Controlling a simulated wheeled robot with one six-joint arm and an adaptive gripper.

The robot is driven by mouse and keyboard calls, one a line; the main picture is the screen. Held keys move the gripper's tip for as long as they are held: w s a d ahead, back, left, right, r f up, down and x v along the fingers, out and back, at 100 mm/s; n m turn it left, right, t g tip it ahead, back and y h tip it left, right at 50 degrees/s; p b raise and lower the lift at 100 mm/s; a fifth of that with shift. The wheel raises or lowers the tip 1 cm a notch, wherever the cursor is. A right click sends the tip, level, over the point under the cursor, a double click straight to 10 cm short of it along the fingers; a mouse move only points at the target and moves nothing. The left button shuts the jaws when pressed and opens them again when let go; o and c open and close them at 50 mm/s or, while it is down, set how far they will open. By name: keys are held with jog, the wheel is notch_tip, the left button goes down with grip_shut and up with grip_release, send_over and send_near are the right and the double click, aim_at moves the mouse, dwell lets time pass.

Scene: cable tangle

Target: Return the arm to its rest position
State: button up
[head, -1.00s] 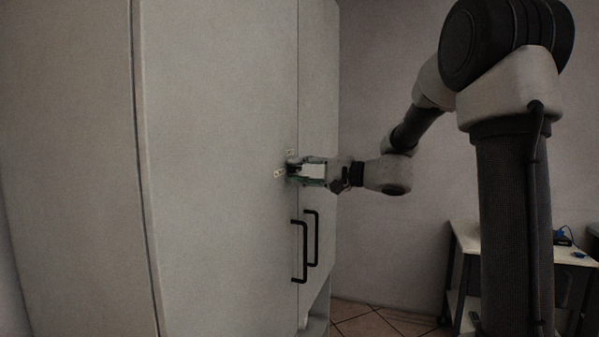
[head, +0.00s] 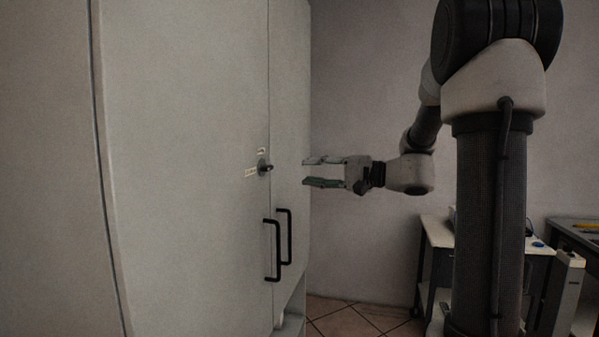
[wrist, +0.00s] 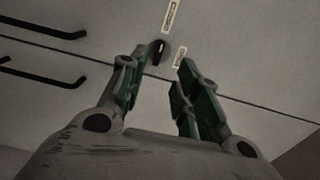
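My gripper (head: 308,172) is open and empty, to the right of the cabinet's lock knob (head: 264,167) and apart from it. In the wrist view the open green-padded fingers of my gripper (wrist: 157,82) point toward the cabinet front, with the dark knob (wrist: 160,52) beyond them. My arm (head: 405,172) reaches left from its dark column. Two small labels sit beside the knob, one of them (wrist: 171,16) partly cut off at the top of the wrist view.
The tall grey cabinet (head: 190,120) fills the left side, with two black door handles (head: 272,250) below the knob. Its doors look shut. A small table (head: 437,230) stands behind my column, and a second table (head: 580,232) is at the far right. Tiled floor (head: 345,318) shows between.

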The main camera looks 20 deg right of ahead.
jog(key=shift+s+d, duration=0.1)
dwell(0.4)
jog(key=s+d+f+m+g+h, duration=0.1)
jog(key=s+d+f+g+h, duration=0.2)
jog(key=s+f+g+h, duration=0.8)
jog(key=s+d+f+n+t+h, duration=0.1)
jog(key=s+n+t, duration=0.1)
jog(key=s+n, duration=0.2)
jog(key=s+d+f+n+t+h, duration=0.1)
jog(key=s+n, duration=0.3)
jog(key=s, duration=0.7)
jog(key=shift+s+d+f+t+h, duration=0.15)
jog(key=shift+d+f+t+h, duration=0.25)
jog(key=shift+d+t+h, duration=0.35)
jog(key=shift+a, duration=0.1)
